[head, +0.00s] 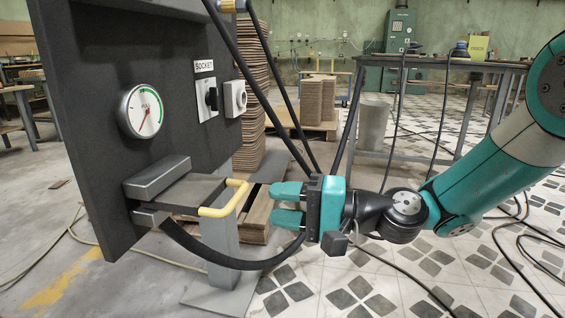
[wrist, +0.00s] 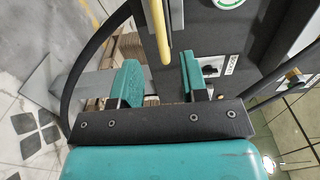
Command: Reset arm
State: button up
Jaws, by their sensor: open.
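My gripper (head: 289,207) is at the end of my teal arm, pointing left in the head view. Its teal fingers are apart with nothing between them. It is just right of a yellow handle (head: 231,199) on a dark drawer-like tray (head: 185,194) and does not appear to touch it. In the wrist view my gripper (wrist: 163,75) shows its two fingers spread, with the yellow handle (wrist: 157,30) ahead between their lines.
A dark panel (head: 90,100) carries a gauge (head: 143,111) and a socket (head: 207,98). Black tubes cross near my gripper. A grey post (head: 219,245) stands below the tray. Stacked boards (head: 252,90) and a metal table (head: 440,66) are behind. Cables lie on the tiled floor.

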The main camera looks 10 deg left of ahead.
jog(key=s+d+r+n+g+h+p, duration=0.1)
jog(key=s+d+r+n+h+p, duration=0.35)
jog(key=s+d+h, duration=0.45)
jog(key=s+d+r+n+h+p, duration=0.35)
jog(key=s+d+h+p, duration=0.2)
jog(key=s+d, duration=0.65)
notch_tip(320, 180, up, 38)
jog(key=w+p, duration=0.1)
jog(key=p, duration=3.6)
jog(key=shift+w+d+y, duration=0.25)
jog(key=shift+w+y, duration=0.1)
jog(key=shift+y, duration=0.1)
jog(key=shift+f, duration=0.15)
